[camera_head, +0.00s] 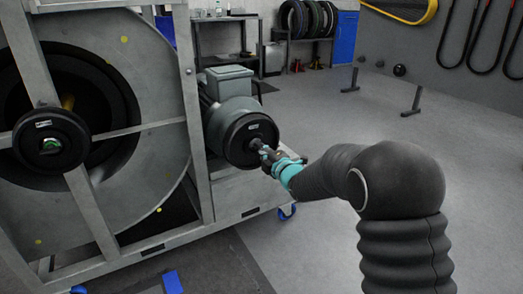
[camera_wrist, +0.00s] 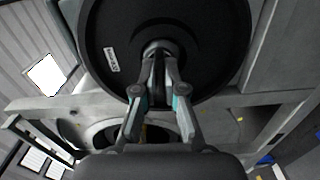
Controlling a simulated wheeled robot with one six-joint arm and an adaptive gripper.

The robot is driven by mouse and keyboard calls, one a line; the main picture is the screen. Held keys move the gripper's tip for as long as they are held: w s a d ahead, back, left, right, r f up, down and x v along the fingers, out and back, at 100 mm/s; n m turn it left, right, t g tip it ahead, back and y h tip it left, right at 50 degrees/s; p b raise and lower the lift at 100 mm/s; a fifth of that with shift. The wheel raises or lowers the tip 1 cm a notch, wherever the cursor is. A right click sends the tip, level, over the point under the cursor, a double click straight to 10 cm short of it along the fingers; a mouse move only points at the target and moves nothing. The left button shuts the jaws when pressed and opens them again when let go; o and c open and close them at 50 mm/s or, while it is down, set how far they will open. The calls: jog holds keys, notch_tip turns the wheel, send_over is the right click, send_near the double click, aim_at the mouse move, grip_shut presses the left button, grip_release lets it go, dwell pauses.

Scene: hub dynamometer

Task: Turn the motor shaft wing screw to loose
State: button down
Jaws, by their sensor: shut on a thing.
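The motor (camera_head: 230,100) is a grey-green housing with a black round disc (camera_head: 248,138) on its end, mounted on the metal frame. My gripper (camera_head: 263,150) is at the centre of this disc. In the wrist view the disc (camera_wrist: 210,50) fills the top, with a small white label at its left. My gripper (camera_wrist: 157,68) has its two fingers closed around the dark wing screw (camera_wrist: 158,72) at the hub centre. The fingers hide much of the screw, so its turn angle is hard to tell.
A large drum (camera_head: 150,75) with a second black hub (camera_head: 50,143) stands in the metal frame (camera_head: 200,150) at left. A shelf with tyres (camera_head: 308,18) and a blue cabinet (camera_head: 345,38) stand at the back. The floor at right is mostly clear.

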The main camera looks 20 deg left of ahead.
jog(key=shift+w+r+n, duration=0.1)
jog(key=shift+r+n, duration=0.1)
jog(key=shift+n, duration=0.2)
jog(key=c, duration=1.3)
grip_release()
jog(key=shift+o, duration=0.2)
jog(key=shift+f, duration=0.15)
jog(key=v, duration=1.2)
jog(key=shift+w, duration=0.1)
